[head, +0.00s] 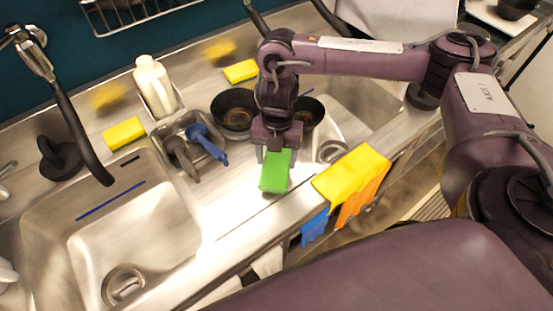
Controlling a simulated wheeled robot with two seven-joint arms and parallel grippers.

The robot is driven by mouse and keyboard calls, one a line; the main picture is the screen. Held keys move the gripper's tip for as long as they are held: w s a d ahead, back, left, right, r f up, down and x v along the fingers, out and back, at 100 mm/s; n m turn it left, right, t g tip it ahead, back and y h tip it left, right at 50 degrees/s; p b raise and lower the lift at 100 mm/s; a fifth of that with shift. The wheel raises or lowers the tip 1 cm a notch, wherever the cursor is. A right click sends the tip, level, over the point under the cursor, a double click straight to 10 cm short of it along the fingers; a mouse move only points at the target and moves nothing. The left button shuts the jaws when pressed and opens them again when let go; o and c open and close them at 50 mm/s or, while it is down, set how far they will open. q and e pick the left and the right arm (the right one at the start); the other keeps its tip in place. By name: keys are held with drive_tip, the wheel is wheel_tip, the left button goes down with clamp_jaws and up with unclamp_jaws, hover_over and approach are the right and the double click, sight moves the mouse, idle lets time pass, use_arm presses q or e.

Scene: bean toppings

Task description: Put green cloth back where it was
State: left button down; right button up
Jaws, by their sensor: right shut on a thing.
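The green cloth (275,172) shows as a bright green block just under my right gripper (277,150), in the middle of the head view. My right gripper points down and is shut on the green cloth, over the steel strip between the two sinks and near the counter's front edge. Whether the cloth touches the steel cannot be told. My left gripper is not in view.
A yellow cloth (351,173) lies over the front edge, with orange (360,204) and blue (314,227) cloths hanging below. Dark bowls (233,108) and a tray with brushes (190,143) stand behind. The left sink (130,235) is empty.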

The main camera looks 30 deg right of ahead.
drive_tip(key=shift+f, duration=0.55)
drive_tip(key=shift+f, duration=0.1)
drive_tip(key=shift+f, duration=0.15)
drive_tip(key=o, duration=1)
drive_tip(key=shift+c, duration=0.2)
